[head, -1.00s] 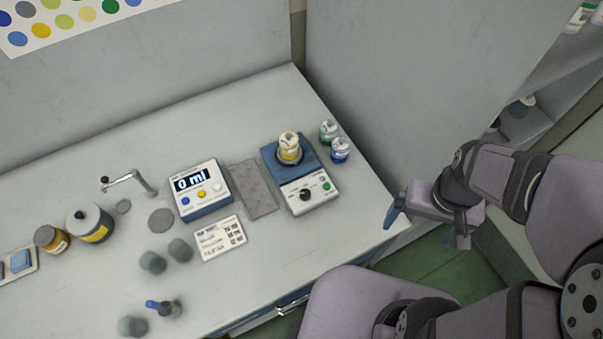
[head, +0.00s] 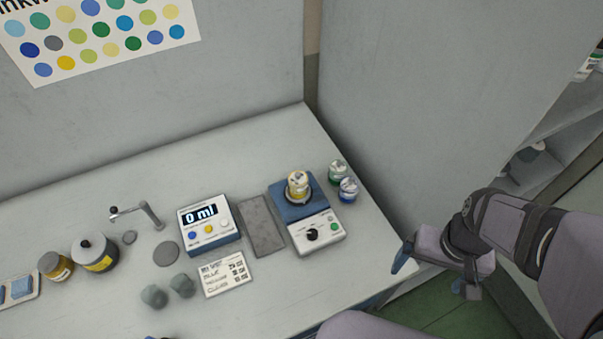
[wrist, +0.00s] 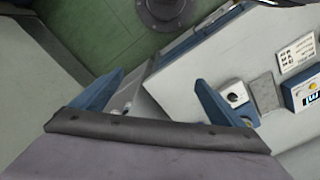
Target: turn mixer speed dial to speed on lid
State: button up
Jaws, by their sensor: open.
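The mixer (head: 317,239) is a blue and white box on the bench, with a black speed dial (head: 312,234) and a green button on its front panel. A jar (head: 297,187) with a yellow band and a pale lid stands on its blue top. The writing on the lid is too small to read. My gripper (head: 431,275) is open and empty, off the bench's right edge, to the right of the mixer. In the wrist view, my gripper's two blue fingers (wrist: 160,95) are spread apart. The dial (wrist: 233,98) shows beyond the right finger.
A green-labelled jar (head: 337,173) and a blue-labelled jar (head: 348,190) stand right of the mixer. A grey mat (head: 262,225), a display unit (head: 208,222) reading "0 ml" and a printed card (head: 224,274) lie to its left. A wall panel (head: 410,90) rises behind.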

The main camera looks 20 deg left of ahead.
jog(key=shift+a, duration=0.1)
jog(key=c, duration=1.3)
jog(key=shift+o, duration=0.2)
jog(key=a+f+n+g+h+b, duration=0.15)
jog(key=a+f+n+b, duration=0.6)
jog(key=a+f, duration=0.8)
jog(key=w+a+r+n, duration=0.1)
jog(key=w+a+n, duration=0.2)
jog(key=a+n, duration=0.1)
jog(key=w+a+r+n+t+y, duration=0.1)
jog(key=w+a+n, duration=0.3)
jog(key=w+a+r+n+p, duration=0.1)
jog(key=w+a+r+n, duration=0.1)
jog(key=w+a+n, duration=0.1)
jog(key=shift+w+a+n+t+y, duration=0.25)
jog(key=shift+a+n+t+y, duration=0.1)
jog(key=shift+a+n, duration=0.3)
jog(key=shift+r+n, duration=0.1)
jog(key=shift+n, duration=0.9)
jog(key=n, duration=0.5)
jog(key=shift+d, duration=0.1)
